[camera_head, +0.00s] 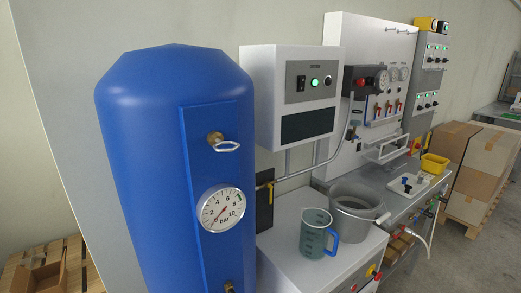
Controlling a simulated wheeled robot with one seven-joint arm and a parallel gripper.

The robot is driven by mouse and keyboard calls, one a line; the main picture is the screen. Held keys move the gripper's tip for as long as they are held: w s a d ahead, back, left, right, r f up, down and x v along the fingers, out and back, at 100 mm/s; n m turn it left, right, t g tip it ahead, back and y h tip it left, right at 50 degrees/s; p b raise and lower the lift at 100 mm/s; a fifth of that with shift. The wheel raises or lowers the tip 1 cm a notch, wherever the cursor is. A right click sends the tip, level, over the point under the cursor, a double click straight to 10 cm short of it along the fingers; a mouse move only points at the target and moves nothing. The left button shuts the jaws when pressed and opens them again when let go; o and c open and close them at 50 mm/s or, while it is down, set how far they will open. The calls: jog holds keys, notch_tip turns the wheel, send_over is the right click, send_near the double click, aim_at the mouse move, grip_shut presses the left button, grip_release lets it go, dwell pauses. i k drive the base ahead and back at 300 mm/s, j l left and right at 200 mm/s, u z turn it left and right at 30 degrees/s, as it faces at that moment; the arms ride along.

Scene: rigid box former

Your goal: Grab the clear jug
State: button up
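The clear jug (314,235) stands upright on the white cabinet top (279,238), in the lower middle of the head view. It is see-through with a grey-green tint and measuring marks, and its blue handle (331,244) points right. Its surroundings on the cabinet top are clear at the left and front. My gripper is not in this view.
A grey bucket (356,212) stands right behind the jug. A large blue tank (160,160) with a gauge (221,208) rises at the left. A control box (293,95) hangs above. A yellow bin (434,164) and cardboard boxes (487,160) are farther right.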

aim_at(315, 230)
jog(key=i+l+u, duration=0.75)
jog(key=i+l, duration=0.25)
jog(key=l, duration=0.2)
